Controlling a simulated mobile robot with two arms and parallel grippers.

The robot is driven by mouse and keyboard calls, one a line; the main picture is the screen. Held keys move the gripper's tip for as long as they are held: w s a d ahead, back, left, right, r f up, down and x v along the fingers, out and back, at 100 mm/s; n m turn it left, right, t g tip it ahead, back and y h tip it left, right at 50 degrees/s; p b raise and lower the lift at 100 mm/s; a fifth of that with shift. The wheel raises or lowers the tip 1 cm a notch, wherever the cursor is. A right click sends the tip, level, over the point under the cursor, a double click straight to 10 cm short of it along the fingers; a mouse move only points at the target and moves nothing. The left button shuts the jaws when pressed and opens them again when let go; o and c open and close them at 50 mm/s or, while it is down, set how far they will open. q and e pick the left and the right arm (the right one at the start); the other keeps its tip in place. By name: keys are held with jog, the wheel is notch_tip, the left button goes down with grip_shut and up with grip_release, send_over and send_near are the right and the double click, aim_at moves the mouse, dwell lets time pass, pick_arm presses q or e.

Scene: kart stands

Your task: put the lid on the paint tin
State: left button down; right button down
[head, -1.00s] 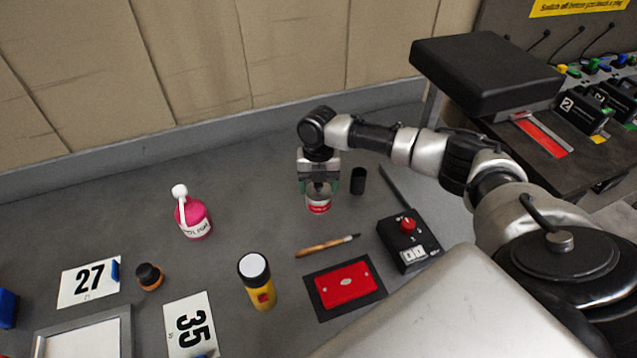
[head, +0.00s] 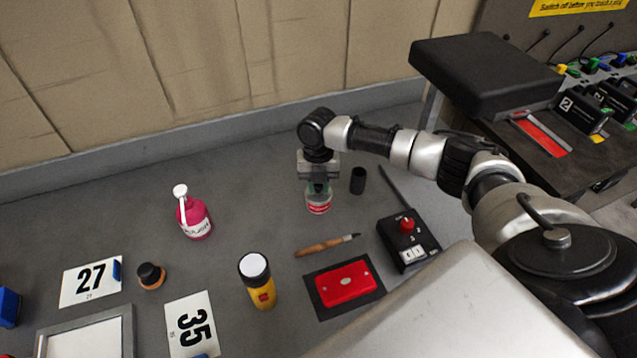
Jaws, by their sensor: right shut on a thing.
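The paint tin (head: 318,207), small with a red and white label, stands upright on the grey bench near its back edge. My right gripper (head: 319,188) points down directly over it, its fingers close together and shut at the top of the tin. What it grips looks like the lid, mostly hidden between the fingers. I cannot tell whether the lid is seated on the rim. No separate lid shows clearly on the bench. My left gripper is not in view.
A black cylinder (head: 357,181) stands just right of the tin. A brush (head: 325,246), a red plate (head: 346,282) and a switch box (head: 408,240) lie in front. A yellow torch (head: 258,281) and pink bottle (head: 194,216) stand left. The bench between bottle and tin is clear.

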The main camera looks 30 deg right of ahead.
jog(key=shift+c, duration=2)
grip_release()
jog(key=shift+r+p, duration=3.25)
jog(key=shift+r, duration=0.25)
jog(key=shift+c, duration=0.4)
grip_shut()
